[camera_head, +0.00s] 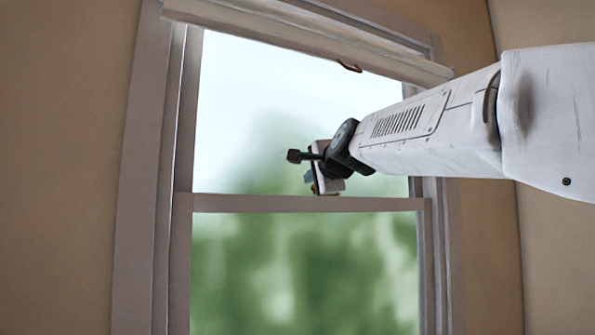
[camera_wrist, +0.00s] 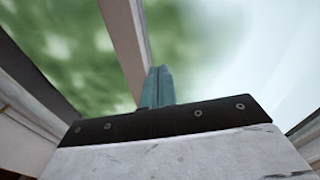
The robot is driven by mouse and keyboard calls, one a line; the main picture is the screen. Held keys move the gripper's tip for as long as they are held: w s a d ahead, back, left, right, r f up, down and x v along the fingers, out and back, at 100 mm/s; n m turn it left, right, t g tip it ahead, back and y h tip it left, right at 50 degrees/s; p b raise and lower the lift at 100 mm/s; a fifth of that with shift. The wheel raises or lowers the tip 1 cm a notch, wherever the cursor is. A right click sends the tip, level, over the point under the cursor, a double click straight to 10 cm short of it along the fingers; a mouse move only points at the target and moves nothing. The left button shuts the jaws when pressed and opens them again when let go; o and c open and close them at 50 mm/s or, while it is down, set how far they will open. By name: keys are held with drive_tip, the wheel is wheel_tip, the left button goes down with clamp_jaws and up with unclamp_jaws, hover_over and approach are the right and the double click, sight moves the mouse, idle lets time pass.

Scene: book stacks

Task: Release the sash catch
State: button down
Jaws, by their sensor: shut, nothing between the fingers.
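The sash window has a pale meeting rail (camera_head: 250,203) running across its middle. The catch is not clearly visible in either view, and my gripper covers that part of the rail.
A pale rolled blind or top bar (camera_head: 300,38) with a small dark pull (camera_head: 349,67) crosses the top of the window. The window frame (camera_head: 140,180) stands at the left, with beige wall (camera_head: 60,160) beyond. My arm comes in from the right.

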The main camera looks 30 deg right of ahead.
drive_tip(key=s+a, duration=0.4)
drive_tip(key=a, duration=0.1)
drive_tip(key=shift+s+r, duration=0.15)
drive_tip(key=shift+r, duration=0.3)
drive_tip(key=s+a+f+n+g, duration=0.1)
drive_tip(key=s+f+n+g, duration=0.15)
drive_tip(key=f, duration=0.45)
drive_tip(key=s+a+f+n+g+y, duration=0.1)
drive_tip(key=s+f+n+g, duration=0.2)
drive_tip(key=f, duration=0.5)
drive_tip(key=s+a+f+n+g, duration=0.1)
drive_tip(key=s+f+n+g, duration=0.1)
drive_tip(key=f+n, duration=0.4)
drive_tip(key=s+a+f+n+g+y, duration=0.1)
drive_tip(key=s+a+f+n+g, duration=0.1)
drive_tip(key=s+f, duration=0.8)
drive_tip(key=s+a+f+n+g, duration=0.3)
drive_tip(key=s+f+n+g, duration=0.2)
drive_tip(key=s+f, duration=0.5)
drive_tip(key=shift+s+a+f+y, duration=0.15)
drive_tip(key=shift+f+y, duration=0.25)
drive_tip(key=shift+f, duration=0.3)
